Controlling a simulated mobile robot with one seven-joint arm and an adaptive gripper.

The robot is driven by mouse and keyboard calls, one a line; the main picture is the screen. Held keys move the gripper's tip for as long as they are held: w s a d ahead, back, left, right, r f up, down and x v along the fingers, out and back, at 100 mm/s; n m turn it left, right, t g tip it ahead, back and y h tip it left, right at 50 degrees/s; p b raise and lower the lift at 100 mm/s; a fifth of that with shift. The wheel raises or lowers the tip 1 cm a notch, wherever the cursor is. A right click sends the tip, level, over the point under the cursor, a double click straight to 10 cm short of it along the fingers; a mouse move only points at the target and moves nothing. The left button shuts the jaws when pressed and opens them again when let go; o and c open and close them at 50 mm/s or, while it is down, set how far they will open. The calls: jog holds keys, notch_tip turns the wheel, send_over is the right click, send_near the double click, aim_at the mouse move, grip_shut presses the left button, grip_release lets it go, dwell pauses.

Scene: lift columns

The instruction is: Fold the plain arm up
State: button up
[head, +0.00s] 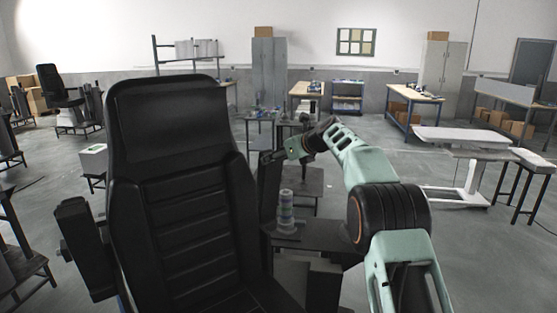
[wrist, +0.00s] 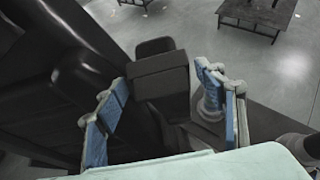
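A black padded chair (head: 175,150) fills the left of the head view, its backrest upright. One arm of the chair (head: 85,245) is at its left side. At its right side a dark, narrow upright piece (head: 268,187) stands beside the backrest; it looks like the other arm. I cannot tell which is the plain one. My gripper (head: 275,156) is near the top of that right piece. In the wrist view my gripper (wrist: 165,112) is open, its blue-padded fingers apart. A dark block (wrist: 158,76) shows between and beyond them; contact cannot be told.
A white lift table (head: 470,138) and workbenches (head: 415,97) stand farther right. Grey floor (head: 480,240) is open at the right.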

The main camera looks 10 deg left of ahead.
jog(key=shift+w+f, duration=0.1)
jog(key=shift+f, duration=0.2)
jog(key=v, duration=1.2)
jog(key=shift+r, duration=0.1)
